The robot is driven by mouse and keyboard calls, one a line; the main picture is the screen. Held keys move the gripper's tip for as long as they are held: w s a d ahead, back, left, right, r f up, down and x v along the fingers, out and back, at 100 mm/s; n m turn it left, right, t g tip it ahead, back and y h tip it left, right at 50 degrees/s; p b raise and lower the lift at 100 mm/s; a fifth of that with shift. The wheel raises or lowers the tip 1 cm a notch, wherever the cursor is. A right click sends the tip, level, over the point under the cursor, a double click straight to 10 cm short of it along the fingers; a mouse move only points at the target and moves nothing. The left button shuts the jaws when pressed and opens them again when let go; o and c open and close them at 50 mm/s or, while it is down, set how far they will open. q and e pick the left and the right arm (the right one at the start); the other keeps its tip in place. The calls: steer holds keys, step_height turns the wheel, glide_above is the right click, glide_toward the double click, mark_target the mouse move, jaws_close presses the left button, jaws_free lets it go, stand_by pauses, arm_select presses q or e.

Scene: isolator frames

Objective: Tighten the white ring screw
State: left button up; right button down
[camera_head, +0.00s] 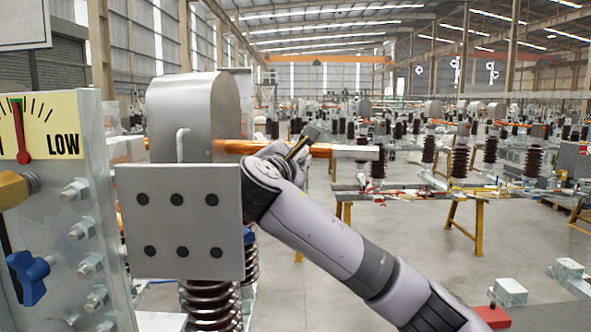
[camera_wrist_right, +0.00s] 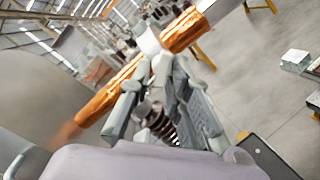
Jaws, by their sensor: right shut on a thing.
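My right gripper (camera_head: 300,146) is at the copper bar (camera_head: 330,151), to the right of the metal housing (camera_head: 190,105). In the right wrist view the gripper (camera_wrist_right: 163,78) is shut, its fingertips close together beside the copper bar (camera_wrist_right: 112,96). A small whitish piece, which looks like the white ring screw (camera_wrist_right: 149,40), shows at the fingertips, against the bar. Its ring shape and thread cannot be made out, and the fingers hide part of it. In the head view I cannot pick it out from the gripper. My left gripper is not in view.
A grey plate with black dots (camera_head: 180,222) stands in front of the housing, left of my right wrist. A panel with a LOW gauge (camera_head: 48,125), bolts and a blue knob (camera_head: 28,277) fills the left. Open floor and yellow-legged stands lie to the right.

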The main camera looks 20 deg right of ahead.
steer(key=shift+a+m+b, duration=0.1)
steer(key=shift+m+b, duration=1.95)
steer(key=shift+m, duration=0.55)
steer(key=c, duration=1.7)
jaws_free()
steer(key=shift+r, duration=0.15)
steer(key=shift+o, duration=0.2)
steer(key=v, duration=0.7)
steer(key=shift+s+a, duration=0.15)
steer(key=shift+s, duration=0.05)
